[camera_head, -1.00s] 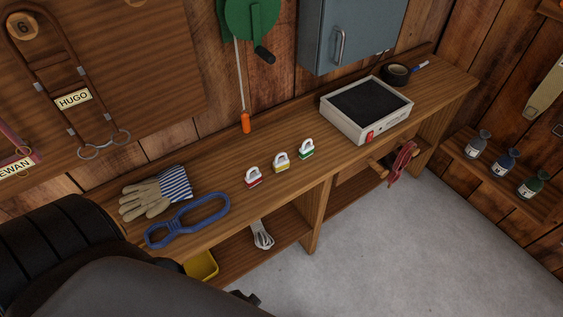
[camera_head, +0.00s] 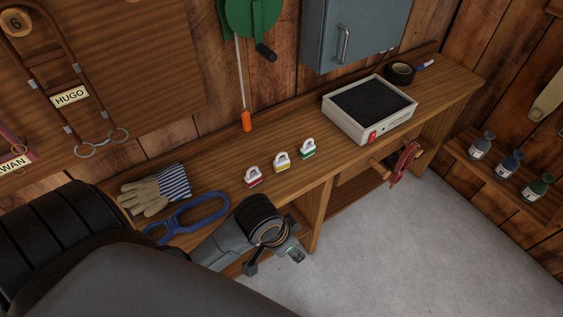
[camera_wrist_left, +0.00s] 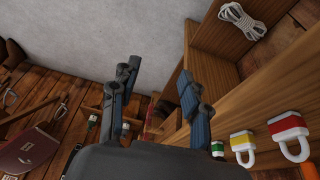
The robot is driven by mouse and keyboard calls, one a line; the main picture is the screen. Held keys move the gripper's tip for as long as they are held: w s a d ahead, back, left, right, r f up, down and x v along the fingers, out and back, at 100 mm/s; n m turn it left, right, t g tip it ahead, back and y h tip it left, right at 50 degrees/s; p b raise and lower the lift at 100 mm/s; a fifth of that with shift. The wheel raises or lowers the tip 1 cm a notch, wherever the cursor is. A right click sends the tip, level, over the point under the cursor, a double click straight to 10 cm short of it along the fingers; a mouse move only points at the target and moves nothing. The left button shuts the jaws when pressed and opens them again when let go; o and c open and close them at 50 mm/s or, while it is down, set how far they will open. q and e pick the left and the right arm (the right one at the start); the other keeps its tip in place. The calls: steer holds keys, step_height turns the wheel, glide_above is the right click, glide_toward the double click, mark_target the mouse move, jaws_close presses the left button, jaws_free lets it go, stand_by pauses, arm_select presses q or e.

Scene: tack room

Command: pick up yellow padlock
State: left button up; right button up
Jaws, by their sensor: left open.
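The yellow padlock (camera_head: 282,166) stands on the wooden bench between the red padlock (camera_head: 253,182) and the green padlock (camera_head: 307,153). In the left wrist view the yellow padlock (camera_wrist_left: 242,141) is at the lower right, with the red one (camera_wrist_left: 287,125) to its right and part of the green one (camera_wrist_left: 217,150) to its left. My left gripper (camera_head: 274,262) is at the bench's front edge, nearer to me than the padlocks and apart from them. Its fingers (camera_wrist_left: 158,75) are spread and empty in the left wrist view. My right gripper is not in view.
Gloves (camera_head: 155,192) and a blue looped tool (camera_head: 190,215) lie on the bench at left. A white box with a dark top (camera_head: 369,110) stands at right. An orange-handled cord (camera_head: 246,121) hangs behind the padlocks. White rope (camera_wrist_left: 242,18) lies on a shelf below.

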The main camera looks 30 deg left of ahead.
arm_select(q)
steer(key=w+r+m+g, duration=0.1)
steer(key=w+m, duration=0.1)
steer(key=w, duration=0.5)
step_height(320, 180, up, 13)
steer(key=g+y, duration=0.2)
glide_above(284, 159)
steer(key=shift+s+a+n, duration=0.1)
steer(key=shift+a+n, duration=0.1)
steer(key=shift+n, duration=0.1)
step_height(284, 159, down, 8)
steer(key=shift+r, duration=0.2)
steer(key=shift+d+f, duration=0.2)
steer(key=shift+f, duration=2.7)
jaws_close()
